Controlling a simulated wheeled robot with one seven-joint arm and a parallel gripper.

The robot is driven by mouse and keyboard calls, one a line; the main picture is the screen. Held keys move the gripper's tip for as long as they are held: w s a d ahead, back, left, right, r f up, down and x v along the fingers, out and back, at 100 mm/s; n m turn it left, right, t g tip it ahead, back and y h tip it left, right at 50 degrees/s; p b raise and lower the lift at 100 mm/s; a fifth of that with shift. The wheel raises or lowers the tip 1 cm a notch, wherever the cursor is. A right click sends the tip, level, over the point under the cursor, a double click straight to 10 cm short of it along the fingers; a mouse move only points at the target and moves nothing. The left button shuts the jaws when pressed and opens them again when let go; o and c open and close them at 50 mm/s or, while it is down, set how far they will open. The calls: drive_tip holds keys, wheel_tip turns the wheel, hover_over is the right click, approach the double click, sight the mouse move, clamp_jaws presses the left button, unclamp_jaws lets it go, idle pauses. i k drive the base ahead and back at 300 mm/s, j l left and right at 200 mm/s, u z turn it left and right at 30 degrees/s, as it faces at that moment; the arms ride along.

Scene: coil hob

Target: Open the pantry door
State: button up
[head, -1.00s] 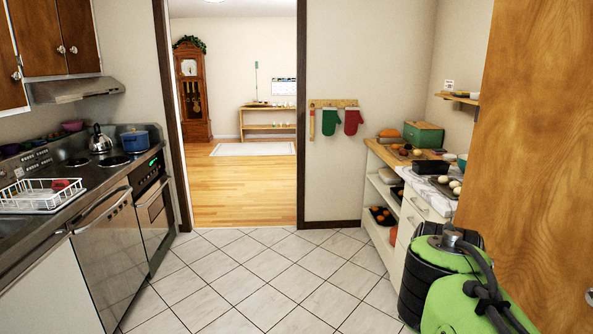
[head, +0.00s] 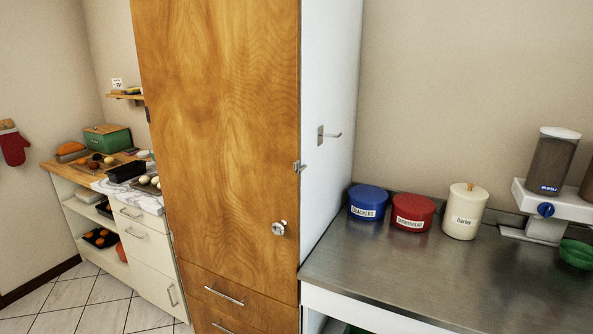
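The pantry door (head: 222,130) is a tall wooden panel in the middle of the head view. It looks shut in its cabinet. A round silver knob (head: 279,228) sits low near its right edge. A small metal latch (head: 299,167) shows at that edge above the knob. Two drawers with bar handles (head: 224,295) are below the door. The cabinet's white side (head: 328,110) faces right and carries a small metal hook (head: 328,135). My gripper is not in view.
A steel counter (head: 440,285) to the right holds a blue tin (head: 368,203), a red tin (head: 413,213), a cream canister (head: 462,211) and a dispenser (head: 549,190). A white shelf unit (head: 143,265) with food stands left. Tiled floor (head: 75,308) shows at lower left.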

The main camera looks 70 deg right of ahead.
sight(221, 79)
drive_tip(key=k+z, duration=0.1)
drive_tip(key=z, duration=2.1)
